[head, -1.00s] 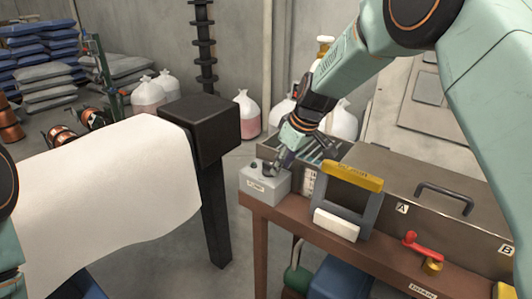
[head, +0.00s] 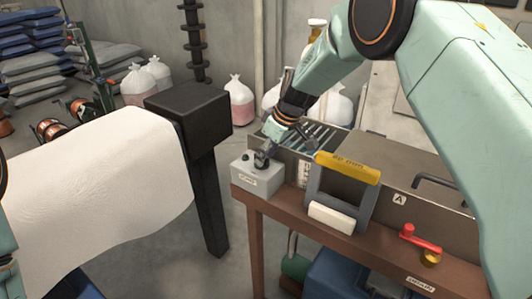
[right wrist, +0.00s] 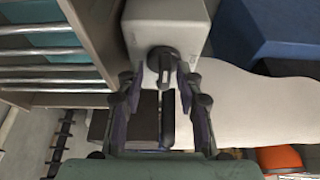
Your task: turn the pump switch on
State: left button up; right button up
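The pump switch is a small grey box (head: 257,181) with a label on its front, on the near left corner of the brown bench. A dark rotary knob (head: 261,160) sits on its top. My right gripper (head: 268,148) reaches down to the knob from the upper right. In the right wrist view the box (right wrist: 185,20) shows at the top, and the knob (right wrist: 163,62) lies between the two fingers of the gripper (right wrist: 157,80). The fingers are apart. The right finger is close to the knob; I cannot tell if it touches. My left gripper is out of view.
Beside the box stands a grey frame with a yellow top bar (head: 347,167) and a white block (head: 332,217). A red lever (head: 420,238) is farther right on the bench (head: 300,215). A black post (head: 190,110) and a white sheet (head: 100,190) are at left.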

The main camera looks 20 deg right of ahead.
jog(key=shift+w+a+f, duration=0.1)
jog(key=shift+a, duration=0.55)
jog(key=shift+d, duration=0.2)
jog(key=shift+c, duration=0.8)
jog(key=shift+d, duration=0.25)
jog(key=c, duration=0.3)
jog(key=shift+a, duration=0.3)
grip_shut()
jog(key=shift+d, duration=0.1)
